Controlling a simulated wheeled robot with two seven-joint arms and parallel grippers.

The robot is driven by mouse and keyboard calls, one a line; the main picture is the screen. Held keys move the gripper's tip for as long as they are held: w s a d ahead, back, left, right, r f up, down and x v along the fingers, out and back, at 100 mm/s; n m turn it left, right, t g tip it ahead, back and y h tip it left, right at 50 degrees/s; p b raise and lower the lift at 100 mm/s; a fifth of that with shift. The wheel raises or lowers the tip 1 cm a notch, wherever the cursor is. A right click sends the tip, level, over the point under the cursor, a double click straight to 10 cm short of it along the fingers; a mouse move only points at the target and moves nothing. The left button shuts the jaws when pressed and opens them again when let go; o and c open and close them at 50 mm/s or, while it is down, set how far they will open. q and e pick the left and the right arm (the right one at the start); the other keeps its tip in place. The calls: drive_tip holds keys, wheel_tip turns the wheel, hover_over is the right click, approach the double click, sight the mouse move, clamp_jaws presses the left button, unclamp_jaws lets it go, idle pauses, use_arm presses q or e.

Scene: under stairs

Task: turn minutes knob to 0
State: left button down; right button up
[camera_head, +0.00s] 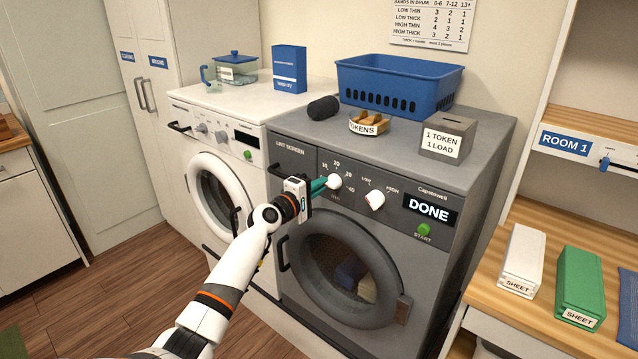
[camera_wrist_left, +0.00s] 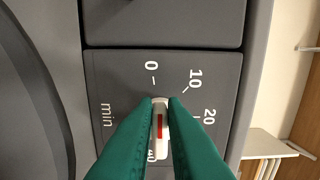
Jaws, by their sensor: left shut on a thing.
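The minutes knob (camera_head: 334,182) is a small white knob on the front panel of the grey dryer (camera_head: 420,165). My left gripper (camera_head: 320,185), with green fingers, is shut on it. In the left wrist view the knob (camera_wrist_left: 160,124) sits between the two fingers, its red line running roughly up and down in the picture. Its upper end lies below the 0 mark (camera_wrist_left: 152,67). The 10 and 20 marks show at the right, and the 40 is partly covered by the fingers. My right gripper is not in view.
A second white knob (camera_head: 375,200) with LOW and HIGH labels sits to the right. Beyond it are a DONE display (camera_head: 430,209) and a green start button (camera_head: 423,230). A token bowl (camera_head: 369,124), coin box (camera_head: 447,137) and blue basket (camera_head: 397,84) stand on top.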

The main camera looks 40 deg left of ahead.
use_arm(q)
drive_tip(key=shift+f+n, duration=0.2)
drive_tip(key=shift+n, duration=0.7)
drive_tip(key=c, duration=1.5)
unclamp_jaws()
drive_tip(key=s, duration=0.8)
drive_tip(key=s+a, duration=0.1)
drive_tip(key=s, duration=0.3)
